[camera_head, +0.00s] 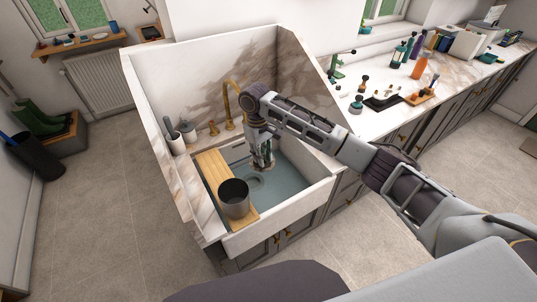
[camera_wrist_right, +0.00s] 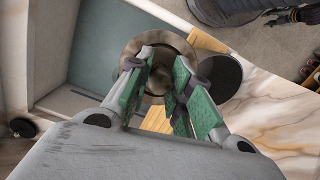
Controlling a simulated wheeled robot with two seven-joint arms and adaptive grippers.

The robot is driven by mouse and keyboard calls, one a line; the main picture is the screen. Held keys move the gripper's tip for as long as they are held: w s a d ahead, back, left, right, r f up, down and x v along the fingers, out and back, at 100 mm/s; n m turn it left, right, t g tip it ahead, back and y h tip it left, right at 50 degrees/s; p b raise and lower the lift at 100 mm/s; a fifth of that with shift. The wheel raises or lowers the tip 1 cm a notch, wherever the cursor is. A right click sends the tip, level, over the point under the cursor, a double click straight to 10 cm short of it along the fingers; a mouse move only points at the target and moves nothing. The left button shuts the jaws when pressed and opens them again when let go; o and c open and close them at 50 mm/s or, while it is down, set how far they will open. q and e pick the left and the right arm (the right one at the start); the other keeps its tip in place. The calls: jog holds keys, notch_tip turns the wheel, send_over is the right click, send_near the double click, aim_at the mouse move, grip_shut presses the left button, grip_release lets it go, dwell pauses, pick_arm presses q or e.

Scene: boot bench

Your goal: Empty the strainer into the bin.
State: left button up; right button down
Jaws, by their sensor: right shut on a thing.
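My right gripper (camera_head: 262,160) reaches down into the white sink (camera_head: 282,222). In the right wrist view its green-padded fingers (camera_wrist_right: 166,95) are closed on the middle of the strainer (camera_wrist_right: 181,45), a round metal cup with a brownish rim. In the head view the strainer is mostly hidden below the fingers, and I cannot tell its height above the basin floor. I cannot make out what it holds. A dark grey open cylinder, apparently the bin (camera_head: 234,203), stands upright on the wooden board, left of and nearer than the gripper.
The wooden board (camera_head: 211,172) spans the sink's left side. A brass tap (camera_head: 228,105) stands behind. The counter (camera_head: 385,75) on the right carries several bottles and tools.

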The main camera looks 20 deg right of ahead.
aim_at(254, 167)
jog(key=a+n, duration=0.1)
jog(key=s+a+n, duration=0.1)
jog(key=n, duration=0.1)
jog(key=a+r+n, duration=0.1)
jog(key=shift+s+a+p, duration=0.15)
jog(key=shift+a+p, duration=0.2)
jog(key=s+a+n+t, duration=0.1)
jog(key=a+n, duration=0.1)
jog(key=n, duration=0.6)
jog(key=s+a+n, duration=0.1)
jog(key=a+n, duration=0.2)
jog(key=n, duration=0.5)
jog(key=s+a+n+t+p, duration=0.1)
jog(key=a+n, duration=0.2)
jog(key=n, duration=0.4)
jog(key=shift+a+f+n+t, duration=0.15)
jog(key=shift+a+n+t, duration=0.15)
jog(key=shift+n, duration=0.1)
jog(key=shift+w, duration=0.1)
jog(key=shift+d, duration=0.1)
